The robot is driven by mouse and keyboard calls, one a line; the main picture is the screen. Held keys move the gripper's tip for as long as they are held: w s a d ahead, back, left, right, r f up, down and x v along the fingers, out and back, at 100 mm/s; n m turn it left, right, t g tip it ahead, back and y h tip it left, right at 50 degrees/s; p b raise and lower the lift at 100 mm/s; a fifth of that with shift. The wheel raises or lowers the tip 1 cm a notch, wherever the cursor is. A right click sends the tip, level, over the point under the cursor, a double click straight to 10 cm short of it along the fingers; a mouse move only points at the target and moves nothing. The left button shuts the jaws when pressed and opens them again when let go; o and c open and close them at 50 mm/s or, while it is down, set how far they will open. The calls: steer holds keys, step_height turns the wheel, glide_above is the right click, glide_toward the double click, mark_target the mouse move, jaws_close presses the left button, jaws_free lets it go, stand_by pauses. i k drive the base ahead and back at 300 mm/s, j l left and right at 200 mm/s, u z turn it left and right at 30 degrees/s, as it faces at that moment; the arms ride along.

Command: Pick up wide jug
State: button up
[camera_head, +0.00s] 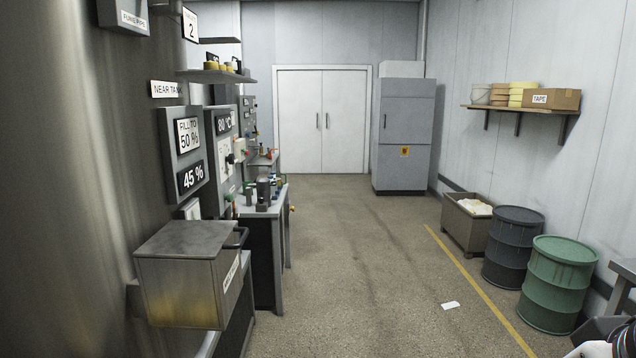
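I cannot clearly pick out a wide jug in the head view. Several small dark and grey vessels (263,191) stand on the bench at the left, too small to tell their kind. A pale, bucket-like container (481,95) sits at the left end of the right wall shelf; I cannot tell whether it is a jug. My gripper's fingers are not in view. Only a white and dark part with coloured wires shows at the bottom right corner, seemingly part of my arm.
A grey bin (465,229), a black drum (512,252) and a green drum (556,287) line the right wall. The middle floor is clear but for a white paper (450,305).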

mark_target(279, 179)
steer(key=i, duration=0.9)
steer(key=i+u, duration=0.1)
steer(key=i, duration=1.7)
steer(key=i+u, duration=0.15)
steer(key=i, duration=0.75)
steer(key=i+l, duration=0.2)
steer(key=i, duration=0.7)
steer(key=i+l+u, duration=0.15)
steer(key=i+u, duration=0.3)
steer(key=i+l+u, duration=0.25)
steer(key=i+u, duration=0.25)
steer(key=i+l+u, duration=0.25)
steer(key=l+u, duration=0.2)
steer(key=i+l+u, duration=0.3)
steer(key=l+u, duration=0.15)
steer(key=i+l+u, duration=0.2)
steer(key=l, duration=0.25)
steer(key=l+u, duration=0.2)
steer(key=l, duration=0.25)
